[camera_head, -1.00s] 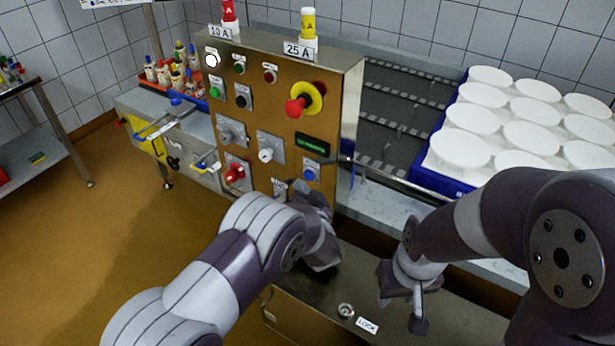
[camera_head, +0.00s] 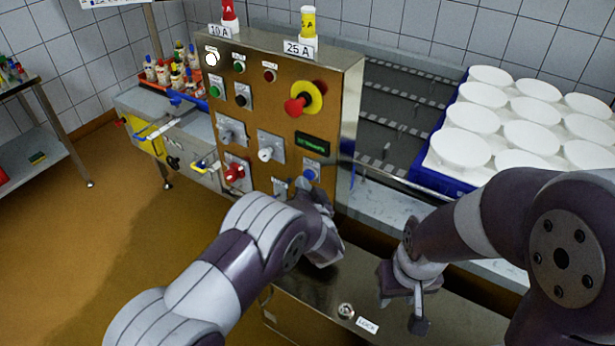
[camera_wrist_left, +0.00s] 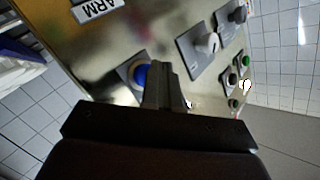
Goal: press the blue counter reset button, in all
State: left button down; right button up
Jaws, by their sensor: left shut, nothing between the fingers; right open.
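The blue button (camera_head: 310,174) sits low on the right side of the brown control panel (camera_head: 285,120), under a small display with green digits (camera_head: 312,143). My left gripper (camera_head: 308,187) is shut and empty, with its tips right at the button. In the left wrist view the shut fingers (camera_wrist_left: 163,75) partly cover the blue button (camera_wrist_left: 141,76). I cannot tell whether they touch it or whether it is pushed in. My right gripper (camera_head: 402,312) is open and empty, low over the steel surface.
The panel also carries a red mushroom button on yellow (camera_head: 304,98), a red knob (camera_head: 234,173) and a white knob (camera_head: 266,153) near my left arm. A keyed lock (camera_head: 346,310) is on the steel top below. White moulds (camera_head: 467,149) in a blue crate stand right.

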pick_arm(q)
jog(key=shift+w+d, duration=0.3)
jog(key=shift+w, duration=0.1)
dwell(1.0)
jog(key=shift+s+r, duration=0.1)
jog(key=shift+s+a, duration=0.5)
jog(key=shift+s, duration=0.15)
jog(key=s+a+p, duration=0.1)
jog(key=s, duration=0.1)
jog(key=s+a+p, duration=0.1)
jog(key=s+a, duration=0.1)
jog(key=shift+p, duration=0.3)
dwell(0.6)
